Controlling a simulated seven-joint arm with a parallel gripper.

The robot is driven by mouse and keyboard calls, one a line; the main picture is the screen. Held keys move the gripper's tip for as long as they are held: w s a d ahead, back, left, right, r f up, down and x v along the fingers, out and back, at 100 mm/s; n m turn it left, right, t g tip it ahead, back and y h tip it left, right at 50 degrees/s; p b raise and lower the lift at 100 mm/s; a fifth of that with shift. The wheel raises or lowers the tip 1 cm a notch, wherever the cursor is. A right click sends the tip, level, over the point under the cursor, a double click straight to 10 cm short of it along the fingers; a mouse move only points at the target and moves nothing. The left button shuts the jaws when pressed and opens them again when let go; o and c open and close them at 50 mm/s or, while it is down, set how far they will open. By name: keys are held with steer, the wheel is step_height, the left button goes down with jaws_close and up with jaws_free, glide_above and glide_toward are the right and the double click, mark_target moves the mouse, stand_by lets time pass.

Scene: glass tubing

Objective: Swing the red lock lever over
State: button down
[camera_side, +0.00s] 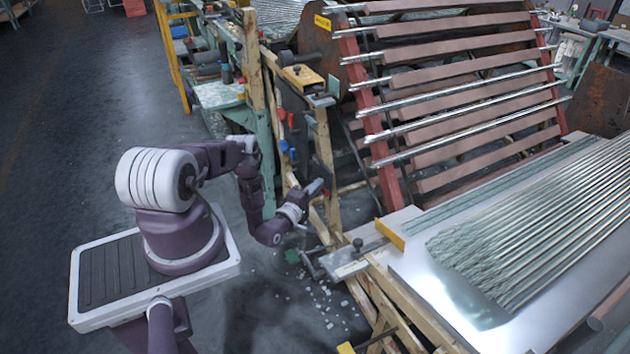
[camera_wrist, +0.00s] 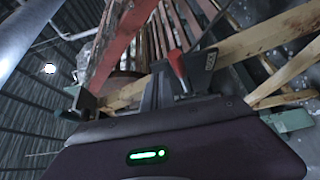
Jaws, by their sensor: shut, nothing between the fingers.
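The red lock lever (camera_wrist: 177,66) shows in the wrist view as a small upright red piece, just beyond and right of my gripper's fingers (camera_wrist: 158,84). The fingers are shut with nothing between them. I cannot tell whether they touch the lever. In the side view my gripper (camera_side: 316,187) is at the end of the arm, in front of the wooden frame beside the rack. A small red part (camera_side: 290,119) shows higher up on that frame; I cannot tell whether it is the same lever.
The sloped rack (camera_side: 460,95) with glass tubes stands behind my gripper. A metal-topped table (camera_side: 420,270) with many tubes lies to the right. Wooden beams (camera_wrist: 270,32) cross close ahead in the wrist view. The floor (camera_side: 90,130) behind the arm is clear.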

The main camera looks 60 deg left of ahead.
steer(key=shift+d+f+m+t, duration=0.25)
steer(key=shift+f+m+t, duration=0.2)
steer(key=shift+m, duration=0.25)
steer(key=shift+f, duration=0.1)
step_height(320, 180, up, 10)
stand_by(0.5)
